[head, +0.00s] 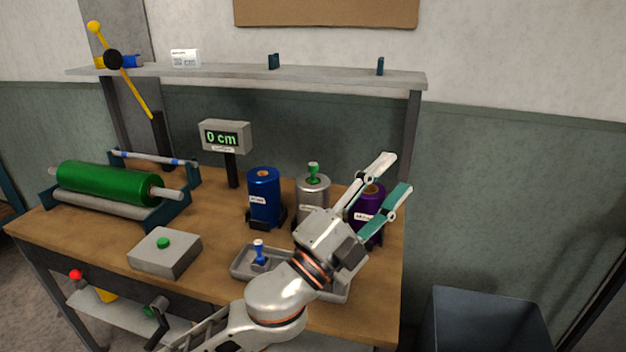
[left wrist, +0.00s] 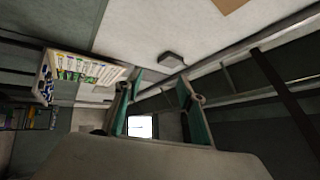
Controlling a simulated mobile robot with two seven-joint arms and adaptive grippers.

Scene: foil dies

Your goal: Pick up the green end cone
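The green end cone (head: 313,170) appears as a small green piece standing upright on top of the silver roll (head: 312,189) at the back of the workbench. My left gripper (head: 398,173) is open and empty, to the right of the green cone in the head view, its fingers pointing up and right. In the left wrist view, its two teal-padded fingers (left wrist: 160,100) are spread, with only walls and ceiling beyond them; the cone is not visible there. My arm hides part of the silver roll's base. My right gripper is not in view.
A blue roll (head: 264,195) and a partly hidden purple roll (head: 368,205) flank the silver one. A blue cone (head: 260,252) stands in the grey tray (head: 240,268). A green roller (head: 105,184), button box (head: 165,256) and display (head: 225,136) stand left. A dark bin (head: 485,325) is right.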

